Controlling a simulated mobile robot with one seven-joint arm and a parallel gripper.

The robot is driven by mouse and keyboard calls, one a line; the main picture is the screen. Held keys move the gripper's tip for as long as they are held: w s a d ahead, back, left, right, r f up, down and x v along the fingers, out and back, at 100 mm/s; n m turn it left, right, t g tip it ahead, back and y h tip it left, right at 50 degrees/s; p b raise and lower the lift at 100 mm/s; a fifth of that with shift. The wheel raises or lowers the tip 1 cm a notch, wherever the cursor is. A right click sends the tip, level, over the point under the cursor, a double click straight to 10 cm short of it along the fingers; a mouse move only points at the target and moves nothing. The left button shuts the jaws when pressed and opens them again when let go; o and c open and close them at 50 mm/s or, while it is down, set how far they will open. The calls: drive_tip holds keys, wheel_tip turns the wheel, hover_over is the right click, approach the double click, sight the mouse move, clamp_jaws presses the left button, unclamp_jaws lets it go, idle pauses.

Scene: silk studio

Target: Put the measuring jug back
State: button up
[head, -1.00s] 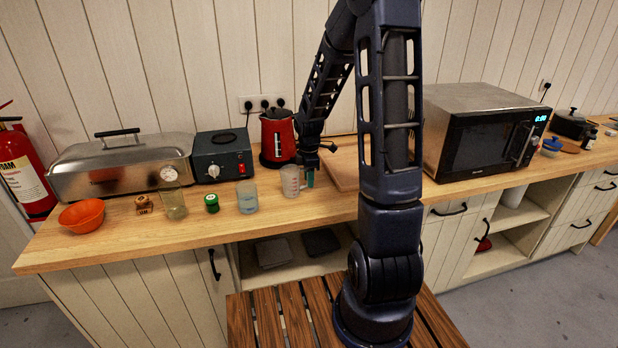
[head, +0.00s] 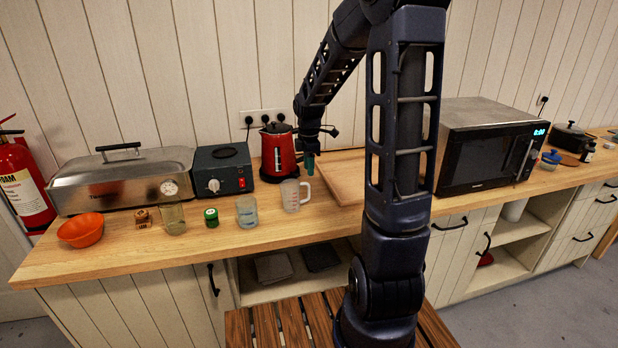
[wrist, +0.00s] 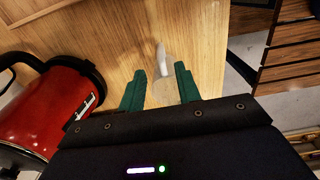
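The measuring jug (head: 290,196) is clear with red markings. It stands upright on the wooden counter (head: 330,222), in front of the red kettle, with its handle toward the right. My gripper (head: 310,165) is above and slightly behind the jug's handle side, apart from it. In the wrist view the teal fingers (wrist: 160,90) are spread with a gap between them. The jug (wrist: 166,88) shows beyond that gap, its pale handle further out. My gripper appears empty. Part of the jug is hidden by my gripper's body there.
The red kettle (head: 278,150) stands close behind the jug; it also fills the left of the wrist view (wrist: 45,110). A glass beaker (head: 246,212) is left of the jug. A wooden board (head: 345,178) lies to the right, near the microwave (head: 490,150). The counter's front strip is clear.

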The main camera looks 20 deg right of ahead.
drive_tip(key=shift+r, duration=0.65)
drive_tip(key=shift+s+r, duration=0.2)
drive_tip(key=shift+r, duration=0.15)
drive_tip(key=s+d+r+m+t, duration=0.1)
drive_tip(key=s+r+m, duration=0.3)
drive_tip(key=s+m, duration=0.2)
drive_tip(key=s+d+r+m+t, duration=0.1)
drive_tip(key=s+r+m, duration=0.3)
drive_tip(key=s, duration=0.6)
drive_tip(key=s+d+r+m+t, duration=0.1)
drive_tip(key=s+r+m, duration=0.3)
drive_tip(key=s+m, duration=0.4)
drive_tip(key=shift+s+d+t, duration=0.25)
drive_tip(key=shift+s+t, duration=0.1)
drive_tip(key=shift+t, duration=0.45)
